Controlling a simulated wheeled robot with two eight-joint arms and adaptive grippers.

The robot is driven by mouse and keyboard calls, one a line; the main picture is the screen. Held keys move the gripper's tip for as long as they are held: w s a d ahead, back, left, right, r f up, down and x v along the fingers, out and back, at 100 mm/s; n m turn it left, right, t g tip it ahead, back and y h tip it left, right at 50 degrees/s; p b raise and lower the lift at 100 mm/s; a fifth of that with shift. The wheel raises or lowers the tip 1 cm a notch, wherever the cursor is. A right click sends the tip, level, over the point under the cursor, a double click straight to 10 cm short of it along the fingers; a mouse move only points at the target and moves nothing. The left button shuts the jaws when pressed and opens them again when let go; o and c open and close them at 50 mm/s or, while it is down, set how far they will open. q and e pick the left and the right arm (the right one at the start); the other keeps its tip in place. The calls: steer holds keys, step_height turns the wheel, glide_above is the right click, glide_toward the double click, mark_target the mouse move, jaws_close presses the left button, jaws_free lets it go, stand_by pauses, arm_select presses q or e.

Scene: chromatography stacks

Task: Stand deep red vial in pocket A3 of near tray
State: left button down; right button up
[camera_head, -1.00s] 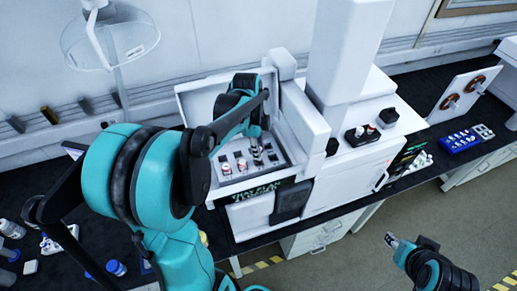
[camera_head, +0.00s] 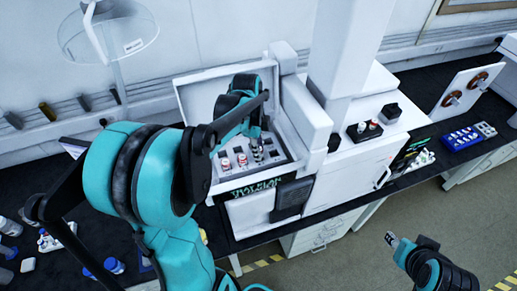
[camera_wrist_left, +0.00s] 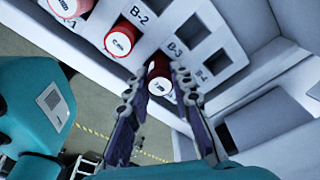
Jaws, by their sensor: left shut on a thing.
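My left gripper (camera_head: 256,152) is down at the tray (camera_head: 280,175) inside the open white instrument. In the left wrist view the left gripper (camera_wrist_left: 169,72) is shut on a deep red vial (camera_wrist_left: 160,87), whose pale labelled cap shows between the fingers. That vial is at the pocket row in line with two other red vials. The fingers partly hide it, so I cannot tell how deep it sits. Printed labels B-2 and B-3 show beside the row. My right gripper (camera_head: 392,239) is far off at the lower right, too small to read.
Two other red vials (camera_wrist_left: 122,39) (camera_wrist_left: 70,6) stand in the tray. Empty square pockets (camera_wrist_left: 191,31) lie beyond the labels. A raised lid (camera_head: 205,92) stands behind the tray and a white housing (camera_head: 303,118) rises to its right. A blue rack (camera_head: 460,139) is far right.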

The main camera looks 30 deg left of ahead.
arm_select(q)
steer(key=shift+f, duration=0.15)
steer(key=shift+f+b, duration=0.5)
steer(key=shift+b, duration=0.1)
steer(key=c, duration=0.9)
jaws_free()
steer(key=shift+o, duration=0.2)
steer(key=shift+r, duration=0.15)
steer(key=shift+r+p, duration=2.45)
steer(key=shift+r, duration=0.95)
